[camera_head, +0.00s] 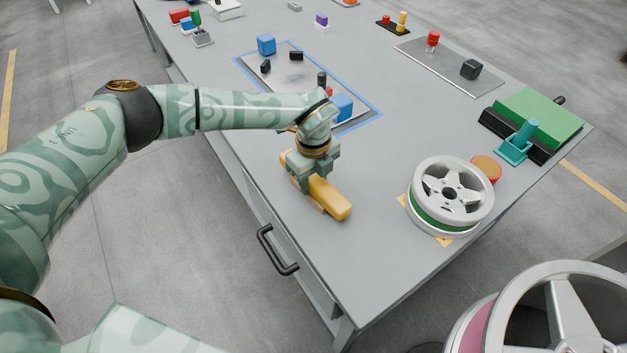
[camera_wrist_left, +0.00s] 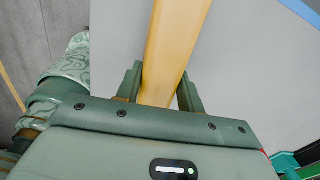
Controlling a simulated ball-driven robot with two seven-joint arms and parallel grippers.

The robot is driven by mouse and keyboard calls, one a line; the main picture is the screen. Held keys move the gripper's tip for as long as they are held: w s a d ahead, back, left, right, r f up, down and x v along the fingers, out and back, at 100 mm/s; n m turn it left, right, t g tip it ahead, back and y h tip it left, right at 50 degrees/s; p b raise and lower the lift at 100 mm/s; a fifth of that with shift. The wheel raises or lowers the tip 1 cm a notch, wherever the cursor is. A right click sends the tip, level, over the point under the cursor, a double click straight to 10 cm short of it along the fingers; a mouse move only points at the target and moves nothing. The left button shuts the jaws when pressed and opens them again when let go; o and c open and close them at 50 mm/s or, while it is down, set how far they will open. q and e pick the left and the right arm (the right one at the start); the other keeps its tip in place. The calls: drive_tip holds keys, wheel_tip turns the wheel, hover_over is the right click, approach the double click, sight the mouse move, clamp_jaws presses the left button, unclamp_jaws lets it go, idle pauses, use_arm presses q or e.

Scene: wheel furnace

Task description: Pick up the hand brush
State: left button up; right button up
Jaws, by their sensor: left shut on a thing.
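The hand brush (camera_head: 329,197) has a yellow-orange body and lies along the near part of the grey table, close to its left edge. My left gripper (camera_head: 303,180) is over it from above, with its fingers on either side of the yellow part. In the left wrist view the yellow handle (camera_wrist_left: 168,50) runs between the two fingers of my left gripper (camera_wrist_left: 160,88), which is shut on it. The gripper hides part of the brush. I cannot tell whether the brush touches the table. My right gripper is not in view.
A silver wheel (camera_head: 450,195) stands on the table right of the brush, with a red-orange disc (camera_head: 486,168) behind it. A blue-outlined tray area (camera_head: 290,75) with blue blocks lies behind my gripper. A drawer handle (camera_head: 277,250) sticks out at the table's left side.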

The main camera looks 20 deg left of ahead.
use_arm(q)
drive_tip(key=shift+r, duration=0.6)
drive_tip(key=s+a+r+p, duration=0.2)
drive_tip(key=s+r+p, duration=0.1)
drive_tip(key=s+r, duration=0.3)
drive_tip(key=s+a+r+p, duration=0.3)
drive_tip(key=s+r, duration=0.2)
drive_tip(key=s, duration=0.2)
drive_tip(key=shift+a+r, duration=0.25)
drive_tip(key=shift+r, duration=0.1)
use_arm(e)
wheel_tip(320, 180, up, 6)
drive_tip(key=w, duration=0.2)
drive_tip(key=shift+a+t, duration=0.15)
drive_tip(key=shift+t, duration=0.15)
use_arm(q)
drive_tip(key=shift+o, duration=0.9)
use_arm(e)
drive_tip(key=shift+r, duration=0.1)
